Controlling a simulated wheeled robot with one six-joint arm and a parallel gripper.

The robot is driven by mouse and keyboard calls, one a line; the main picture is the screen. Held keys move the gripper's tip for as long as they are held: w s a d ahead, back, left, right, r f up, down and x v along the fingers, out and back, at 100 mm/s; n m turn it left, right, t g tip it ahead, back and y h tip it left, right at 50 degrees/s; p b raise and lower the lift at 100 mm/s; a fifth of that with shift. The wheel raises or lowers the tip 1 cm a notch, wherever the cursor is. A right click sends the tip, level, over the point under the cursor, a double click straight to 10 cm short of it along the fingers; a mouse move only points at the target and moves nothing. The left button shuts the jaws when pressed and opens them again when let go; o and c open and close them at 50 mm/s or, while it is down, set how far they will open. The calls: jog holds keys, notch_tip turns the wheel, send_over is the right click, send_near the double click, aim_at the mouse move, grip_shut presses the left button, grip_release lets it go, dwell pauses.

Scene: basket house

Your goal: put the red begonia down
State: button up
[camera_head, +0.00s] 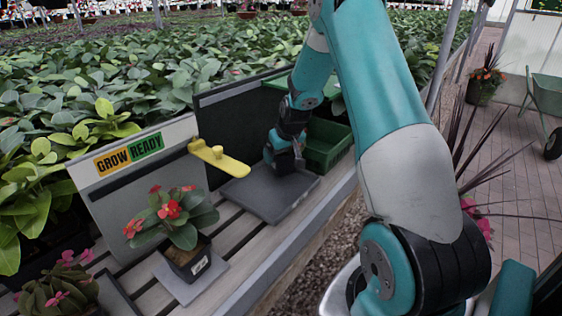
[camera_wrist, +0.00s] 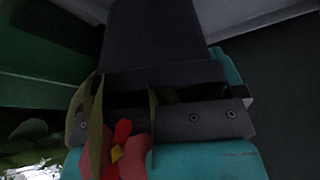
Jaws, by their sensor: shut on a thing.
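My gripper (camera_head: 284,160) is low over a dark grey pad (camera_head: 262,199) on the slatted bench in the head view. In the wrist view it is shut on a dark pot (camera_wrist: 150,42). A red flower with a yellow centre (camera_wrist: 117,153) and a few leaf edges of the red begonia show below the pot's rim there. In the head view my gripper and arm hide the held plant. I cannot tell whether the pot touches the pad.
Another red-flowered potted plant (camera_head: 178,222) stands on a pad at the left, before a "GROW READY" sign (camera_head: 130,155). A yellow piece (camera_head: 219,158) is left of my gripper. A green crate (camera_head: 326,146) is just right. Dense green plants fill the back.

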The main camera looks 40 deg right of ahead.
notch_tip(320, 180, down, 3)
jog(key=shift+r, duration=0.1)
jog(key=shift+w+f, duration=0.2)
jog(key=shift+f, duration=0.15)
jog(key=o, duration=0.8)
jog(key=v, duration=1.2)
